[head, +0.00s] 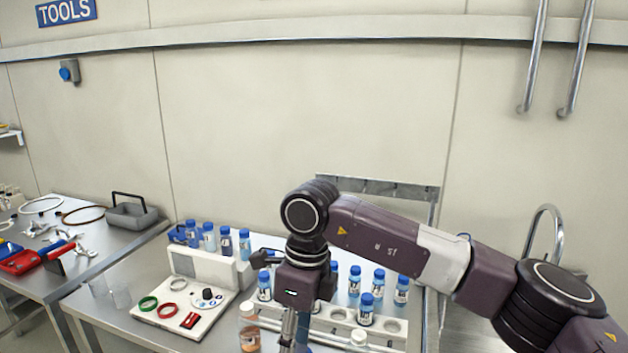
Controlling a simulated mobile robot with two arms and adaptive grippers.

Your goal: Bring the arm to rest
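My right arm (385,235) comes in from the right and reaches over the middle of the metal table, bent down at the wrist. Its gripper (289,328) points down at the lower edge of the view, among the bottles. The wrist hides most of it, and its fingertips are not clear, so I cannot tell whether it is open or holds anything. My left arm and gripper are not in view.
A white rack (385,338) with blue-capped bottles (366,310) stands under and right of the wrist. A brown bottle (249,340) is close left of the gripper. A white board (160,318) with coloured rings lies further left. A sink tap (545,225) stands at right.

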